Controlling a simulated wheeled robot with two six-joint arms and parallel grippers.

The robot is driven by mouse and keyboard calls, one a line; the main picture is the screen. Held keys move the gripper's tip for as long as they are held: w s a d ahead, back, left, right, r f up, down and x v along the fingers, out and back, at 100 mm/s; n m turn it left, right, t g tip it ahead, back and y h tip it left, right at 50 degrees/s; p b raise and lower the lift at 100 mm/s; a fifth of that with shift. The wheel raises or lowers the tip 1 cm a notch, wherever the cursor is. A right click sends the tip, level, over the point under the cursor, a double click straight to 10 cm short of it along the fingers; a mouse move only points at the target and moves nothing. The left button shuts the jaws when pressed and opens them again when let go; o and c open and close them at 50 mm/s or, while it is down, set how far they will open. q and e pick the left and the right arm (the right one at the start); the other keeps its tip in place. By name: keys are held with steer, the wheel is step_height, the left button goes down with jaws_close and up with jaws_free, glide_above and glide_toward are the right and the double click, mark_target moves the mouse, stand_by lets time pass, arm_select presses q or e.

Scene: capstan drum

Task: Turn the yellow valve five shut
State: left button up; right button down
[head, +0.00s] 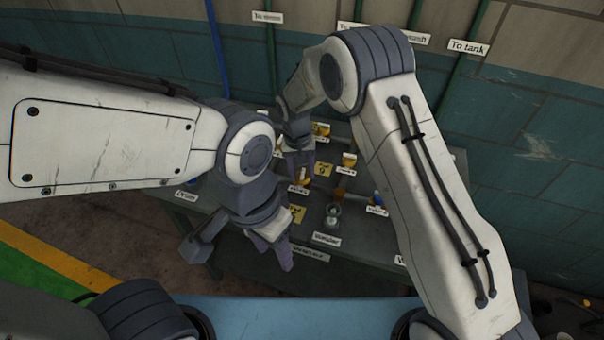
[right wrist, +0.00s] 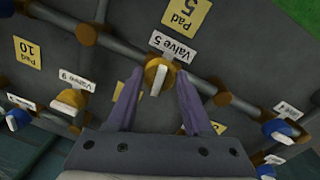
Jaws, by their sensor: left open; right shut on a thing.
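The yellow valve five (right wrist: 151,72) has a yellow round body with a white bar handle and a "Valve 5" label (right wrist: 171,47) beside it in the right wrist view. The white bar lies nearly upright in that picture, slightly tilted. My right gripper (right wrist: 159,80) is shut on the valve, one purple finger on each side. My left gripper (head: 272,255) is open and empty, lower and nearer to me, over the panel's front part.
Pipes and other valves fill the panel, among them yellow valve nine (right wrist: 70,102) and a blue valve (right wrist: 283,130). Yellow plates read "Pad 5" (right wrist: 187,14) and "Pad 10" (right wrist: 27,52). A tiled wall with pipes and a "To tank" label (head: 468,47) stands behind.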

mark_target(299, 174)
steer(key=shift+w+r+m, duration=0.1)
steer(key=shift+w+m, duration=0.05)
steer(key=shift+m, duration=0.65)
steer(key=shift+c, duration=1.5)
jaws_free()
step_height(299, 174, up, 10)
steer(key=b, duration=0.2)
steer(key=shift+a+r, duration=0.2)
steer(key=shift+a, duration=0.15)
